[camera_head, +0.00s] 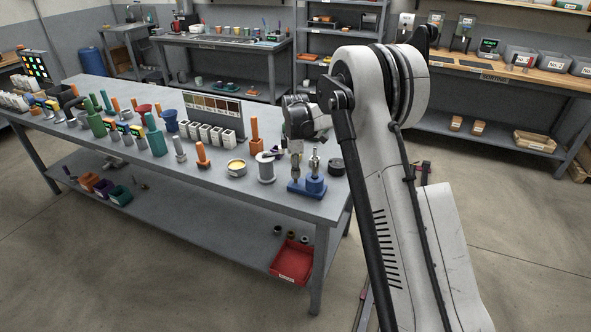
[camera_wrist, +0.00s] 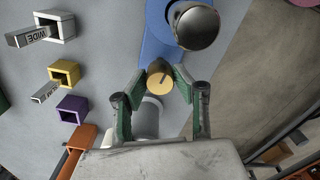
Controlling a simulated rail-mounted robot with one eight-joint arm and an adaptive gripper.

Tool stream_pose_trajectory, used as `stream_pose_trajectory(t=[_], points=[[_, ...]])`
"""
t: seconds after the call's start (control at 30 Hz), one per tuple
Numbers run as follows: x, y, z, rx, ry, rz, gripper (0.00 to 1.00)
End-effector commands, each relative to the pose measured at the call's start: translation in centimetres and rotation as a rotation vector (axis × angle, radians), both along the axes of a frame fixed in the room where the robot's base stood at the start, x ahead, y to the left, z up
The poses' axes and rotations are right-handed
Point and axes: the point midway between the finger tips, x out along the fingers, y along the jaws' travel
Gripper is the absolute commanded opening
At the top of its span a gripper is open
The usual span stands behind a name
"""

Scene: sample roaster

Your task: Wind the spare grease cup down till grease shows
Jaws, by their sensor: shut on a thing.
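A blue stand (camera_head: 308,188) with two upright metal fittings sits near the right end of the long grey table. My gripper (camera_head: 295,153) points down over its left fitting. In the wrist view, my gripper (camera_wrist: 159,73) has its green-padded fingers shut on the sides of a round brass-coloured cap (camera_wrist: 159,80), which I take to be the spare grease cup's top. A dark line marks its face. The blue stand (camera_wrist: 158,38) shows beyond it, with a rounded steel top (camera_wrist: 197,27) beside it. The cup's lower part is hidden, and I see no grease.
A grey spool (camera_head: 265,168), a tin with yellow contents (camera_head: 237,168) and an orange post (camera_head: 256,133) stand left of the stand. A black round part (camera_head: 336,167) lies close on its right. The table's right edge is near. A red bin (camera_head: 292,262) is below.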

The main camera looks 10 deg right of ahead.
Motion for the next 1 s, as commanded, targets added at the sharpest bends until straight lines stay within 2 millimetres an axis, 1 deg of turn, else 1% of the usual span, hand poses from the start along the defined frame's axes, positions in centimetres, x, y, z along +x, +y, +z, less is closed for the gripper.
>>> stream_pose_trajectory(t=[0.17, 0.37, 1.0], points=[[0.01, 0.0, -0.05, 0.0, 0.0, -0.032, 0.0], [0.02, 0.0, -0.17, 0.0, 0.0, -0.136, 0.0], [0.04, -0.02, -0.17, 0.0, 0.0, -0.723, 0.0]])
